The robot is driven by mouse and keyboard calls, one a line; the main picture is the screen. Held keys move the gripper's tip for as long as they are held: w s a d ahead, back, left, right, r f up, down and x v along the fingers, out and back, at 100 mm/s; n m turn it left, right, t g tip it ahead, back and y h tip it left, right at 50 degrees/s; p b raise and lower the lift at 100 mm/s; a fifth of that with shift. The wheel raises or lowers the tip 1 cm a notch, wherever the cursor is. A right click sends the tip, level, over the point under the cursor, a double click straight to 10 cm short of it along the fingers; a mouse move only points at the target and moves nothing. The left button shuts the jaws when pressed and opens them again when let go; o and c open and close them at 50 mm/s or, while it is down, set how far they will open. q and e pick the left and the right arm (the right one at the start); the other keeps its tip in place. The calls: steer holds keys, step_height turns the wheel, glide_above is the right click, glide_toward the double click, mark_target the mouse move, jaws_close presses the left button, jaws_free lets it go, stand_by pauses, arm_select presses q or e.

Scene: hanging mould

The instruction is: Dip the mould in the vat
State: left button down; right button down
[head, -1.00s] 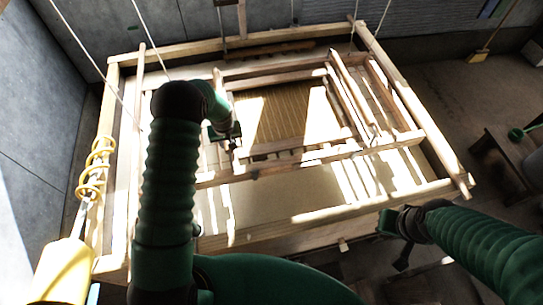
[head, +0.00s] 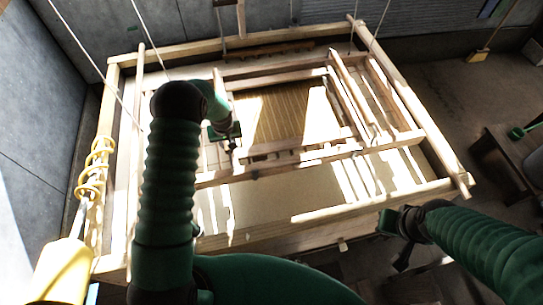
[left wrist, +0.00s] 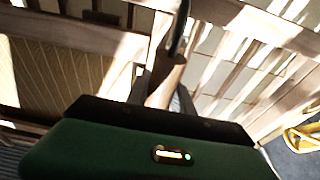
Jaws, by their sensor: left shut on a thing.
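The mould (head: 290,112) is a wooden frame with a ribbed tan screen, hanging inside the vat's outline. The vat (head: 270,238) is a large, wide wooden box with pale contents (head: 265,200). My left gripper (head: 232,146) is at the mould's left side, shut on a wooden part of its frame. The left wrist view shows this wooden piece (left wrist: 165,85) between the dark fingers, with the ribbed screen (left wrist: 45,80) to the left. My right gripper (head: 396,240) is outside the vat's front right edge, away from the mould; its jaw opening is unclear. The mould's exact height above the contents is unclear.
Cords (head: 150,45) come down from above. A yellow coil (head: 95,165) hangs by the vat's left rail, above a yellow object (head: 62,270). A dark table (head: 500,155) stands at right, and a broom (head: 480,55) at the back right. Floor shows between vat and table.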

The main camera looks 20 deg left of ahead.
arm_select(q)
step_height(320, 180, down, 22)
steer(key=t+b, duration=0.1)
steer(key=b, duration=1.7)
steer(key=shift+s+y, duration=0.15)
steer(key=shift+y, duration=0.25)
steer(key=shift+d, duration=0.1)
